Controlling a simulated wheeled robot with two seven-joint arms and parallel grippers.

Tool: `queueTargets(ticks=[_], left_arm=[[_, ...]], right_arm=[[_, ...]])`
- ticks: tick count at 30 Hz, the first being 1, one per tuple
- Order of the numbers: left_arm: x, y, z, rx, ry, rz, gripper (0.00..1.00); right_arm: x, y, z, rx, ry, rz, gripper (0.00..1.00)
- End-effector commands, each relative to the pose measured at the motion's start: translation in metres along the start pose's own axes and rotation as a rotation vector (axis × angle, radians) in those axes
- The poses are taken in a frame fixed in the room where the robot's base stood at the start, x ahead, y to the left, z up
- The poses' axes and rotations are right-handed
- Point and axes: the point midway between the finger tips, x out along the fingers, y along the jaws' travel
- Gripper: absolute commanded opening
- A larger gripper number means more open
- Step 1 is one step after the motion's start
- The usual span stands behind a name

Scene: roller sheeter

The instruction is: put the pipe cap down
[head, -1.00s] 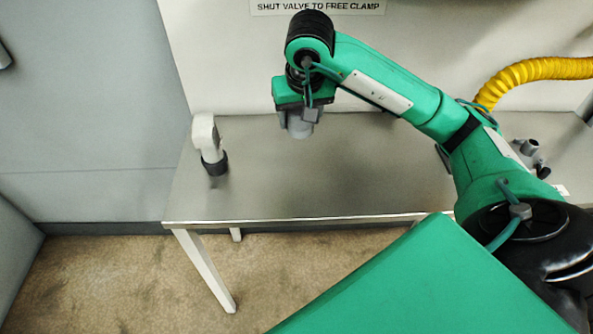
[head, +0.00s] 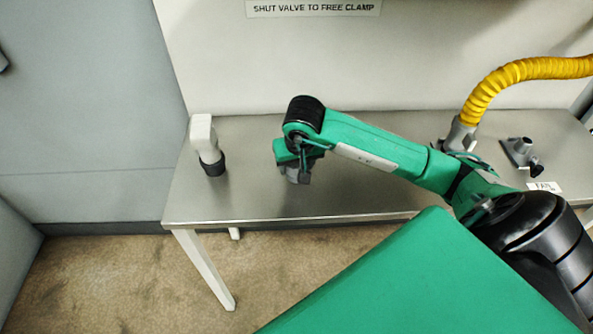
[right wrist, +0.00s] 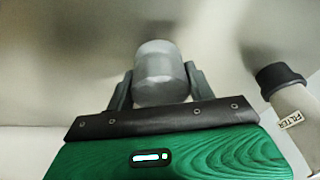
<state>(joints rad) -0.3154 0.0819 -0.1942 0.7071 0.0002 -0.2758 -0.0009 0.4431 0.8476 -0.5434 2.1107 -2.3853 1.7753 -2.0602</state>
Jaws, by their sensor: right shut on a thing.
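The pipe cap (right wrist: 160,72) is a light grey, rounded cylinder, seen in the right wrist view between the two dark fingers of my right gripper (right wrist: 161,86). The gripper is shut on it. In the head view my right gripper (head: 298,176) points down, low over the middle-left of the metal table (head: 350,205). There the cap is mostly hidden by the gripper and wrist. I cannot tell whether the cap touches the tabletop. My left gripper is not in view.
A white elbow pipe with a black collar (head: 205,142) stands left of my right gripper; its label reads FILTER in the wrist view. A yellow hose (head: 520,72) joins a grey fitting (head: 459,136) at the back right.

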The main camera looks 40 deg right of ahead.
Motion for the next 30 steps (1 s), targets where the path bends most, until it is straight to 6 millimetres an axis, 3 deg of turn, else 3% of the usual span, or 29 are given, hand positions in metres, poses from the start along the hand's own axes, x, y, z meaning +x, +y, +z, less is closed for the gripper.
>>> queueTargets(ticks=[7,18,19,22,30], left_arm=[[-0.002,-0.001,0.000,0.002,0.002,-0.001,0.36],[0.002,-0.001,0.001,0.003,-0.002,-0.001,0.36],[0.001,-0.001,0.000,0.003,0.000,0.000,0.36],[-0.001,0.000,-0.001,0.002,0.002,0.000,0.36],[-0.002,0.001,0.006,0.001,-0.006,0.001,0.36]], right_arm=[[0.029,0.000,0.009,0.000,-0.003,0.000,0.31],[0.033,0.000,0.009,-0.001,0.000,0.000,0.31],[0.033,0.000,0.009,-0.001,0.000,0.000,0.56],[0.032,0.000,0.009,-0.001,-0.001,0.000,0.76],[0.032,0.000,0.009,-0.001,-0.001,0.000,0.76]])
